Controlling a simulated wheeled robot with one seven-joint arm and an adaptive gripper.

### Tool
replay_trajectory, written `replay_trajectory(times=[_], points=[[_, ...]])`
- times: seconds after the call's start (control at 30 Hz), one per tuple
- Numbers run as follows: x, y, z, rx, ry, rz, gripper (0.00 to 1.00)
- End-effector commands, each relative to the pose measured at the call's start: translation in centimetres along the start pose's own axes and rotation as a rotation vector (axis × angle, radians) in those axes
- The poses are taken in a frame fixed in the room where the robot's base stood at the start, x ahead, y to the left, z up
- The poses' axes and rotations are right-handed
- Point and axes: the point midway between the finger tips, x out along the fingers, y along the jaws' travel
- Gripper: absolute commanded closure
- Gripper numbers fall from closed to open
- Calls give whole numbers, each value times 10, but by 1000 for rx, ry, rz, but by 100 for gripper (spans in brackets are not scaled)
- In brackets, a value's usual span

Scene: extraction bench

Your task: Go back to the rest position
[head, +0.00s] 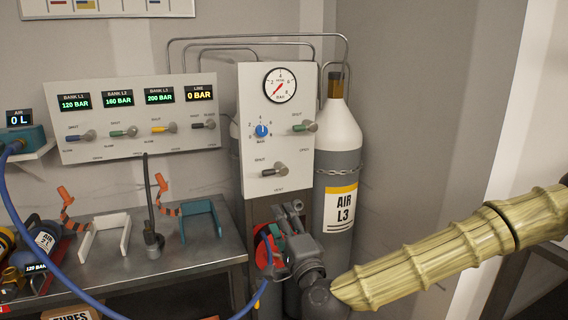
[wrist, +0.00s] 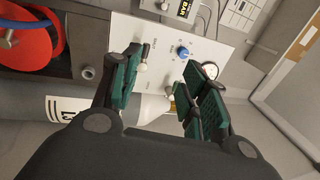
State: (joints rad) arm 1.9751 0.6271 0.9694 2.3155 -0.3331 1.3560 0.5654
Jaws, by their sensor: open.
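My gripper (head: 291,222) is in front of the lower end of the gauge panel, below its bottom lever, in the head view. Its dark green finger pads are spread apart in the wrist view (wrist: 160,88), and it holds nothing. I cannot tell whether a finger touches a lever.
An AIR L3 cylinder (head: 341,160) stands right of the panel, behind my arm. A bank panel (head: 140,140) with several levers is at left; its line display (head: 200,94) reads 0 BAR. A bench (head: 195,252) holds brackets. A blue hose (head: 45,255) loops in front.

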Motion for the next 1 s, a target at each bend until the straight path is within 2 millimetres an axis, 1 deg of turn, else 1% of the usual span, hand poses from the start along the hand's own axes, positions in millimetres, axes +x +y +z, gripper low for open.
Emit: replay_trajectory(times=[0.03, 0.07, 0.37, 0.57, 0.67, 0.77, 0.8, 0.87, 0.9, 0.97, 1.0], points=[[0, 0, 0, 0, -1, 0, 56], [-1, 5, 2, -5, -5, 10, 56], [-16, 56, 22, -67, -66, 121, 56], [-37, 102, 34, -126, -117, 224, 56], [-53, 132, 40, -164, -153, 293, 56], [-78, 171, 48, -217, -205, 386, 56], [-91, 189, 51, -244, -231, 429, 56], [-113, 217, 54, -283, -271, 500, 56], [-129, 234, 55, -310, -299, 546, 56], [-153, 259, 57, -350, -342, 613, 56], [-170, 275, 56, -376, -370, 659, 56]])
